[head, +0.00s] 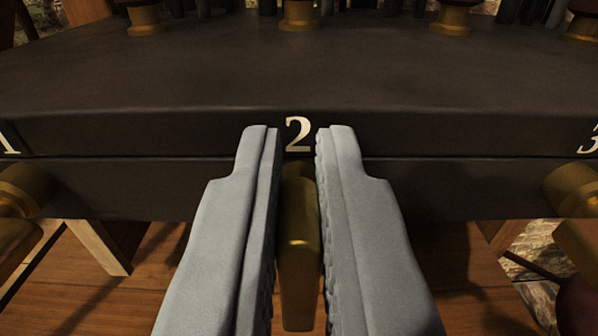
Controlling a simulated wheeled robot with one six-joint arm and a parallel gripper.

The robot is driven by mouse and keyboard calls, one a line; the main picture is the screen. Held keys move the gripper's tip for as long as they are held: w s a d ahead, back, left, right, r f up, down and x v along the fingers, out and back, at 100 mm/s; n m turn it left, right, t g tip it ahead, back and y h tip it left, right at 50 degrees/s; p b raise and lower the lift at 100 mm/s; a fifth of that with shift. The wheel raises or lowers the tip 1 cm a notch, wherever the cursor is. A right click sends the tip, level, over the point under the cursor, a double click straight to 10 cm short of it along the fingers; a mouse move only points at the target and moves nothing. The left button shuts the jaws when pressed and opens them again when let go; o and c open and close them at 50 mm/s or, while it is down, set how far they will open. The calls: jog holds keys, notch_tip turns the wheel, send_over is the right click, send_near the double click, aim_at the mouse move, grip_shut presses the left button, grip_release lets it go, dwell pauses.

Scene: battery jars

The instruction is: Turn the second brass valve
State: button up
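The second brass valve (298,255) is on the front of a dark bench edge, right below a cream number 2 (298,134). Its handle hangs straight down. My gripper (297,140) points at the bench front, with one grey finger on each side of the valve handle. The fingers stand very close to the handle. I cannot tell whether both press on it or a thin gap is left. The fingers hide the handle's sides.
Another brass valve (22,190) is at the left under the number 1, and one (572,190) at the right by the number 3. Brass-based jars stand at the back of the dark bench top (300,75). A wooden floor (150,290) shows below.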

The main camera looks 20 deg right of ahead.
grip_shut()
jog(key=shift+s+d+f+m, duration=0.15)
jog(key=shift+d+f+m, duration=0.3)
jog(key=shift+m, duration=2.55)
jog(key=shift+s+d+f+m, duration=0.1)
jog(key=shift+d+f+m, duration=0.3)
jog(key=shift+m, duration=2.6)
jog(key=shift+s+d+f+m, duration=0.15)
jog(key=shift+d+f+m, duration=0.25)
jog(key=shift+m, duration=2.6)
jog(key=shift+a+f, duration=0.1)
jog(key=o, duration=0.7)
grip_release()
jog(key=shift+c, duration=0.2)
jog(key=shift+s, duration=0.1)
